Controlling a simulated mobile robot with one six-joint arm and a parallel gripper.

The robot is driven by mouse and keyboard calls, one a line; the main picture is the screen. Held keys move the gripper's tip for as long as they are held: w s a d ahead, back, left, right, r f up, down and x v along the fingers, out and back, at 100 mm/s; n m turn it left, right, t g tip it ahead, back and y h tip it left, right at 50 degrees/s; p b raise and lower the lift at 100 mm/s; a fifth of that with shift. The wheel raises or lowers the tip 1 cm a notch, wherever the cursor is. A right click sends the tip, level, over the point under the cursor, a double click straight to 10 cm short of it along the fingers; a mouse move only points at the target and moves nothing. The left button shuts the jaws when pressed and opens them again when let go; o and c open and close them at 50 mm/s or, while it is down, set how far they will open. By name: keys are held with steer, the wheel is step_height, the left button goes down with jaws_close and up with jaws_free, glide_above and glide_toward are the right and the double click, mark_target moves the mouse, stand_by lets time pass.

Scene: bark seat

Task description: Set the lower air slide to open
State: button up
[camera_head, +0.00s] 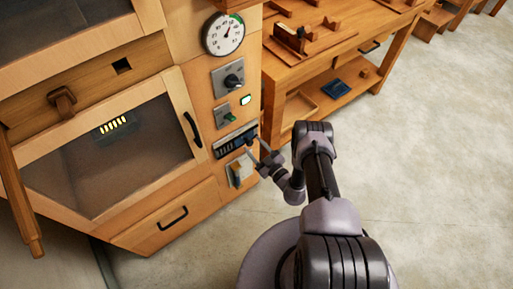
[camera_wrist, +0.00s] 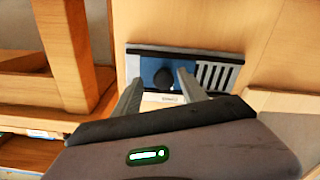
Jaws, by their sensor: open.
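The air slide (camera_head: 232,143) is a dark panel with a row of slots on the oven's wooden front post. In the wrist view the air slide (camera_wrist: 188,69) has a blue plate, a round black knob (camera_wrist: 164,77) at its left part, and dark slots at its right. My gripper (camera_head: 263,157) is open just in front of the panel. In the wrist view my gripper (camera_wrist: 160,80) has one finger on each side of the knob, the right one nearer; contact cannot be told. A small label below the knob is partly hidden and unreadable.
Above the slide are a dial gauge (camera_head: 224,34), a rotary knob (camera_head: 234,80) and a green switch (camera_head: 229,117). A lever plate (camera_head: 239,169) is just below. The glass door (camera_head: 118,150) is left; a wooden workbench (camera_head: 330,50) stands right. Floor at right is clear.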

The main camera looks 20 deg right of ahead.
steer(key=p+v, duration=0.4)
steer(key=v, duration=1.3)
steer(key=shift+s, duration=0.2)
